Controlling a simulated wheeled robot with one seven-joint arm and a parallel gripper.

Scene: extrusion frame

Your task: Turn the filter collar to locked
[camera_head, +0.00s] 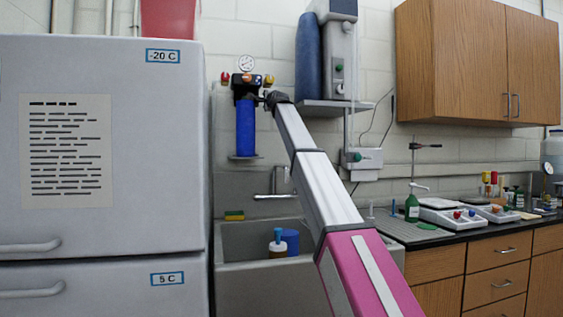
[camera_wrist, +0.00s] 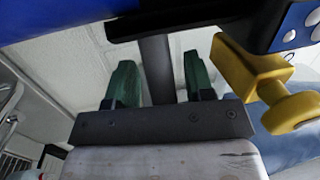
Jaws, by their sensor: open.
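The filter unit hangs on the wall in the head view, with a black head and a blue bowl (camera_head: 245,128) below it. The collar is hard to make out there. My gripper (camera_head: 274,98) is at its right side, small and dark. In the wrist view my gripper (camera_wrist: 159,68) is open, its two green fingers apart. A dark bar (camera_wrist: 156,66) stands between them, with gaps visible on both sides. The bar joins a dark crosspiece (camera_wrist: 190,22), seemingly part of the collar, beside a blue surface (camera_wrist: 45,18). The collar's lock marks cannot be read.
A brass fitting (camera_wrist: 250,75) sits close to the right finger. A round gauge (camera_head: 246,63) and red and yellow knobs top the filter. A shelf (camera_head: 335,104) with equipment is to the right. A sink (camera_head: 235,235) and faucet are below; a freezer (camera_head: 150,190) stands left.

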